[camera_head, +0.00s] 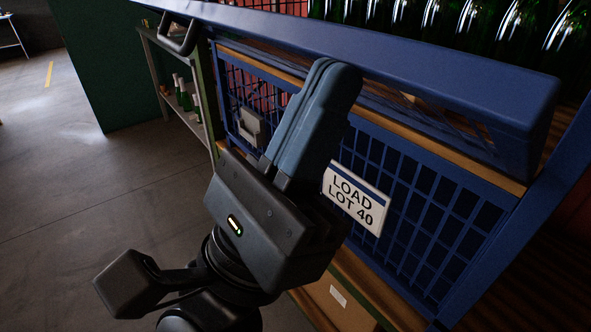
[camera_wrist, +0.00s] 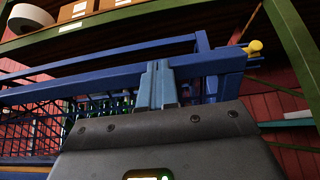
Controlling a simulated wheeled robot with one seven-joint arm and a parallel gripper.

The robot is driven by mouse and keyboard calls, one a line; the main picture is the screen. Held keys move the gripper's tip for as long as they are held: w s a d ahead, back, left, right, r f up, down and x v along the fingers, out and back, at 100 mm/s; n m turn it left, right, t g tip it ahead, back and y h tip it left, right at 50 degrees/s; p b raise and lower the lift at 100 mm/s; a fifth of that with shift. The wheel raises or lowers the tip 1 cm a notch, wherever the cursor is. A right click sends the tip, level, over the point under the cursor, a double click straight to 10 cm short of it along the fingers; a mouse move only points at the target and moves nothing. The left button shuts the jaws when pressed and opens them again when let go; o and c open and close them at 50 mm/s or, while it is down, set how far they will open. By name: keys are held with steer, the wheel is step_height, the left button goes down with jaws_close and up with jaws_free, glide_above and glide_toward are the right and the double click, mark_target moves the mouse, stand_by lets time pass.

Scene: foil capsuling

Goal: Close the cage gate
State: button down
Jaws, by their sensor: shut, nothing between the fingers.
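The blue cage (camera_head: 450,80) fills the right of the head view, with green bottles (camera_head: 440,15) at its top. Its front has a blue mesh panel (camera_head: 420,215) bearing a white "LOAD LOT 40" sign (camera_head: 356,198). I cannot tell which part is the gate, or how far it stands open. My gripper (camera_head: 338,72) is shut and empty, its blue-grey fingers pointing up in front of the mesh, with the tips near the thick blue top rail. In the wrist view the fingertips (camera_wrist: 157,68) overlap a blue rail (camera_wrist: 80,76); contact is unclear. My gripper hides part of the mesh.
A black handle (camera_head: 178,36) sticks out at the rail's left end. A shelf with bottles (camera_head: 183,95) stands behind, beside a dark green wall (camera_head: 100,60). A yellow knob (camera_wrist: 254,47) shows in the wrist view. The floor (camera_head: 80,190) at left is clear.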

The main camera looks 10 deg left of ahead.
steer(key=w+d+r+g+y+p, duration=0.2)
steer(key=w+d+r+p, duration=0.1)
steer(key=r, duration=0.3)
steer(key=w+d+r+g+y+p, duration=0.1)
steer(key=w+d+r+g+p, duration=0.25)
steer(key=r, duration=0.25)
steer(key=w+f+p+x, duration=0.1)
steer(key=f+x, duration=0.1)
steer(key=x, duration=1.2)
steer(key=shift+w+f+t+p, duration=0.15)
steer(key=shift+w+t+p, duration=0.25)
steer(key=shift+t, duration=0.05)
steer(key=shift+f, duration=0.15)
